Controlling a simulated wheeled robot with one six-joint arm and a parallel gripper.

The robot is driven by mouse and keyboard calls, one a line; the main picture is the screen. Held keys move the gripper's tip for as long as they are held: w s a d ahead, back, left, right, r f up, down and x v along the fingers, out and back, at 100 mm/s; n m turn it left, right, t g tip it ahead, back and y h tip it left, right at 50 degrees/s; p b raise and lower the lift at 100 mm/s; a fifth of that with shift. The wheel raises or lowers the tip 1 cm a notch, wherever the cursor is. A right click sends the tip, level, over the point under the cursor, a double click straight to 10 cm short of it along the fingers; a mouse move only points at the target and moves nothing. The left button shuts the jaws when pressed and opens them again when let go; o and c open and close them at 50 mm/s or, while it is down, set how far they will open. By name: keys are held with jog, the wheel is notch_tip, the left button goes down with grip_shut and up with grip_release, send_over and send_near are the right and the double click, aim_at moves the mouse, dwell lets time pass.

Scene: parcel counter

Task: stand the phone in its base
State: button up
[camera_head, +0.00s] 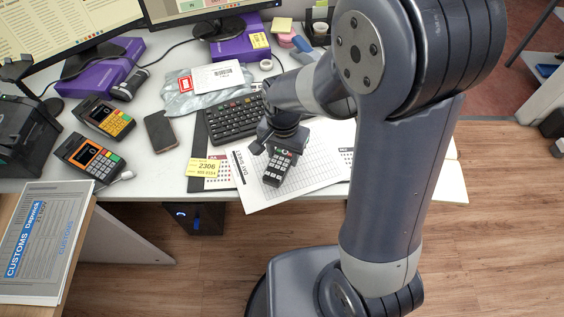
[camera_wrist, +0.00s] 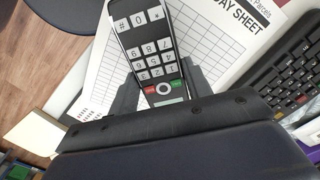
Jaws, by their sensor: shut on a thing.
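The phone (camera_head: 279,167) is a dark handset with pale keys and red and green buttons. My gripper (camera_head: 279,146) is shut on it near its screen end, and the keypad end reaches away from the jaws. In the wrist view the phone (camera_wrist: 150,46) lies between the two fingers of my gripper (camera_wrist: 160,88), with its keys facing the camera. It is over the printed day sheet (camera_head: 310,172) near the desk's front edge; I cannot tell the height of the gap. I cannot make out the phone's base for certain in either view.
A keyboard (camera_head: 232,119) lies just behind the phone, and a yellow 2306 label (camera_head: 203,167) is to its left. Two card terminals (camera_head: 90,158) and a dark flat device (camera_head: 160,131) are further left. Purple boxes and monitors fill the back. My arm hides part of the right desk.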

aim_at(283, 156)
jog(key=shift+f, duration=1.65)
jog(key=shift+f, duration=0.3)
jog(key=o, duration=1.2)
jog(key=shift+r, duration=0.1)
jog(key=r, duration=0.7)
jog(key=r+p, duration=0.1)
jog(key=r, duration=0.2)
jog(key=shift+s+d+r, duration=0.1)
jog(key=shift+s+r, duration=0.15)
jog(key=shift+r, duration=0.15)
